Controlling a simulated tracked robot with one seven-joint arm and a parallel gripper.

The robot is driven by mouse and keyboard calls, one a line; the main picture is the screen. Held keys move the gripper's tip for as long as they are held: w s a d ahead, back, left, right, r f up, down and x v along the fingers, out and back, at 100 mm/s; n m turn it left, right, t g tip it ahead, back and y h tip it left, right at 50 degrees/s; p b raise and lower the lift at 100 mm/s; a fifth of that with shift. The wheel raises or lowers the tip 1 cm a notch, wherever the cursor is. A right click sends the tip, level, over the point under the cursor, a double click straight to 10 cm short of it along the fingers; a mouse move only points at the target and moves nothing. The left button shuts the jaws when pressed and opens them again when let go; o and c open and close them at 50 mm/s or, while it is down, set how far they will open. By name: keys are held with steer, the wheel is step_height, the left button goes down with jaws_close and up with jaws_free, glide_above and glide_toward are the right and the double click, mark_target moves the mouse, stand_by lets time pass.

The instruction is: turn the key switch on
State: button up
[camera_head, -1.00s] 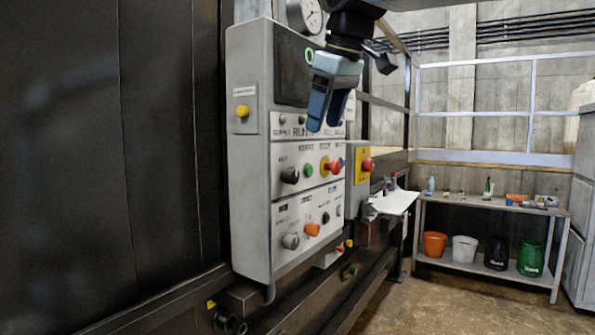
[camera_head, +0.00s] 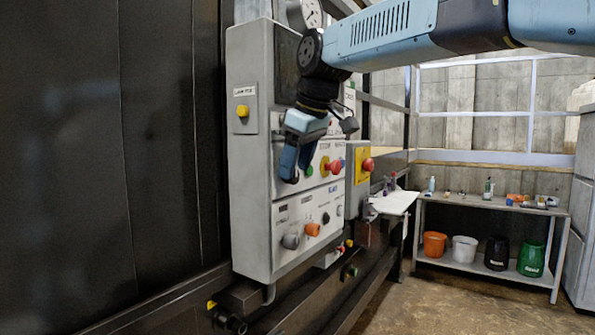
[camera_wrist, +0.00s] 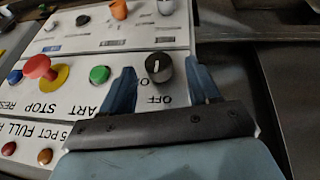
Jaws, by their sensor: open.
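A black rotary switch (camera_wrist: 159,68) with a white line mark shows in the wrist view, with "OFF" printed beside it. I take it as the key switch; no separate key shows. My gripper (camera_wrist: 162,72) is open, with one blue finger on each side of the switch. A gap shows between the switch and each finger, and it is not visibly gripped. In the head view my gripper (camera_head: 294,168) is in front of the left end of the control panel's (camera_head: 250,215) middle row and mostly hides the switch.
A green button (camera_wrist: 99,74) sits just beside the left finger in the wrist view, with a red stop button (camera_wrist: 38,67) beyond it. A grey knob (camera_head: 290,241) and an orange knob (camera_head: 312,229) are below. A yellow-backed emergency button (camera_head: 367,164) is to the right.

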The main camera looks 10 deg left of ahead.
mark_target(298, 172)
steer(key=shift+x, duration=1.1)
steer(key=shift+c, duration=0.2)
steer(key=c, duration=0.9)
steer(key=shift+w+d, duration=0.1)
steer(key=shift+d, duration=0.3)
steer(key=shift+c, duration=0.5)
steer(key=shift+a, duration=0.3)
steer(key=shift+w+m+g+y, duration=0.1)
steer(key=shift+m+g+y, duration=0.35)
steer(key=shift+g, duration=0.75)
steer(key=g, duration=0.1)
steer(key=g+y, duration=0.1)
steer(key=g, duration=0.1)
steer(key=g+y, duration=0.1)
steer(key=shift+w+d+f+m+g, duration=0.1)
steer(key=shift+w+m+g, duration=0.2)
steer(key=shift+w+m, duration=0.05)
steer(key=shift+w+f+m+g+y, duration=0.15)
steer(key=shift+m+g+y, duration=0.25)
steer(key=shift+g+y, duration=0.95)
steer(key=shift+g+h, duration=0.3)
steer(key=shift+g, duration=0.05)
